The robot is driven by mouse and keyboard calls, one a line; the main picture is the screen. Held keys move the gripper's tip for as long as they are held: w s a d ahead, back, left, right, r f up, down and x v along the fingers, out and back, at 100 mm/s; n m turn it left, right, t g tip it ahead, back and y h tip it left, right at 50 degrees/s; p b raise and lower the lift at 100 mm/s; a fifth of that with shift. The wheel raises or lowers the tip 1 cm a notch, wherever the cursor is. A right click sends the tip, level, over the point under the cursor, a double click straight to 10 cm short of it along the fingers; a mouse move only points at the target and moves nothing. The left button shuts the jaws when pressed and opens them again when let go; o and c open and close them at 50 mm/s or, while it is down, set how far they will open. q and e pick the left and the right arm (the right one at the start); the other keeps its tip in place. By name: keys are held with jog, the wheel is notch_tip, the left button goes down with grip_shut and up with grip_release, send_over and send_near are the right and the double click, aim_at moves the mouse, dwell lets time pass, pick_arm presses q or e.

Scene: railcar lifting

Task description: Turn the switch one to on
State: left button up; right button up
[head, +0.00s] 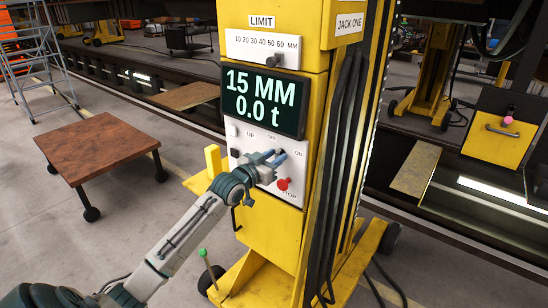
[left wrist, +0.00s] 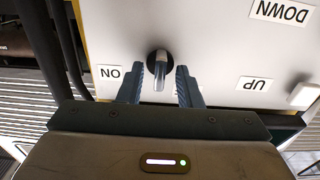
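Switch one is a metal knob (left wrist: 160,70) on the white control panel (head: 247,131) of the yellow lifting jack labelled JACK ONE. In the left wrist view, its handle points towards the bottom of the picture, and an ON label (left wrist: 109,72) reads upside down to its left. My left gripper (head: 274,158) is at the panel, in front of the switch, which it mostly hides in the head view. In the left wrist view, my left gripper (left wrist: 159,76) is open, one finger on each side of the knob with gaps between. My right gripper is out of view.
A red STOP button (head: 283,184) sits just below my left gripper. Above it, a display (head: 263,101) reads 15 MM and 0.0 t, under a LIMIT slider (head: 273,61). Black cables (head: 333,160) run down the jack's right side. A brown wheeled table (head: 103,145) stands left.

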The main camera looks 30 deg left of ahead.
pick_arm(q)
jog(key=c, duration=0.7)
jog(key=shift+d+f+m+b, duration=0.1)
jog(key=shift+m+b, duration=1.95)
jog(key=shift+m, duration=0.9)
jog(key=shift+d+f+m+b, duration=0.1)
jog(key=shift+m+b, duration=1.9)
jog(key=shift+m, duration=1.25)
